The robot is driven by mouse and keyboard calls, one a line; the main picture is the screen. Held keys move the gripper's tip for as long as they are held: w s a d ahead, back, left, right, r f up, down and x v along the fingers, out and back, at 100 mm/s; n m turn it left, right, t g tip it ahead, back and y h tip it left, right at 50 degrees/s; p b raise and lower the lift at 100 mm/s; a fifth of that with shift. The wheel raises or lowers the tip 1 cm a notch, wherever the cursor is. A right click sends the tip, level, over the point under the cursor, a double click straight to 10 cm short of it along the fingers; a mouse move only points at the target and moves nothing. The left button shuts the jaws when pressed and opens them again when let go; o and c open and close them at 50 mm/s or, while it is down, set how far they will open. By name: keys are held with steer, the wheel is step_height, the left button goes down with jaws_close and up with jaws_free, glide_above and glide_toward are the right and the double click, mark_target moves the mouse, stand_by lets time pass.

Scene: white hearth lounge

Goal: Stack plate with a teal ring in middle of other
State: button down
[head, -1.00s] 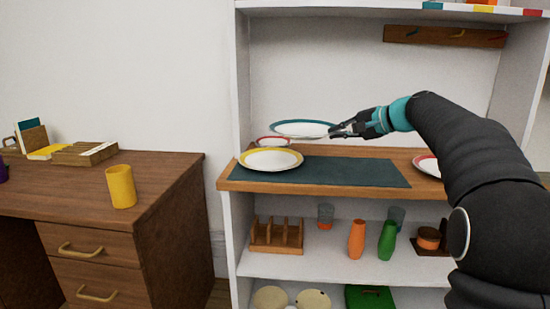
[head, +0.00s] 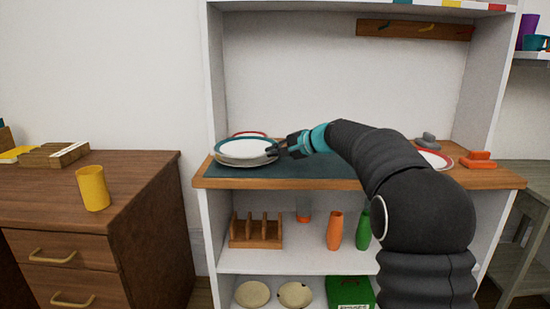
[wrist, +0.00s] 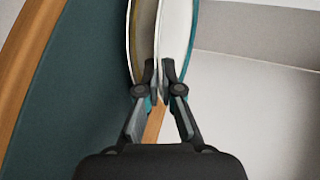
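The plate with a teal ring (head: 246,148) is directly over the yellow-ringed plate (head: 238,163) at the left end of the dark mat; most of the lower plate is hidden. I cannot tell whether the two touch. My gripper (head: 274,151) is at the teal-ringed plate's right edge. In the wrist view my gripper (wrist: 160,80) has its fingers close together on the rim of the teal-ringed plate (wrist: 178,35), and the yellow-ringed plate (wrist: 141,35) shows close beside it.
A red-ringed plate (head: 250,134) lies just behind the stack. Another red-ringed plate (head: 436,160), an orange block (head: 478,160) and grey pieces (head: 428,140) are at the right. The mat's middle (head: 315,170) is clear. Shelf side walls stand left and right.

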steer(key=shift+f, duration=0.95)
steer(key=c, duration=1.3)
jaws_free()
steer(key=shift+f, duration=0.15)
steer(key=b+v, duration=0.1)
steer(key=v, duration=1.1)
steer(key=shift+s, duration=0.1)
steer(key=s+d+f+n+g+h, duration=0.1)
steer(key=s+f, duration=0.5)
steer(key=s, duration=0.8)
steer(key=s+d+f+n+g+h, duration=0.1)
steer(key=s+d+f+n+h, duration=0.2)
steer(key=s, duration=1)
steer(key=s+d+f+n+h, duration=0.2)
steer(key=s+f+h, duration=0.4)
steer(key=s, duration=0.8)
steer(key=shift+s+d+f+n+g, duration=0.15)
steer(key=shift+f+n, duration=0.1)
steer(key=shift+f, duration=0.25)
steer(key=shift+s+f+n+g, duration=0.1)
steer(key=shift+f+n, duration=0.2)
steer(key=shift+f, duration=0.2)
steer(key=shift+s+d+f+n+g, duration=0.15)
steer(key=shift+f+n, duration=0.1)
steer(key=shift+f, duration=0.25)
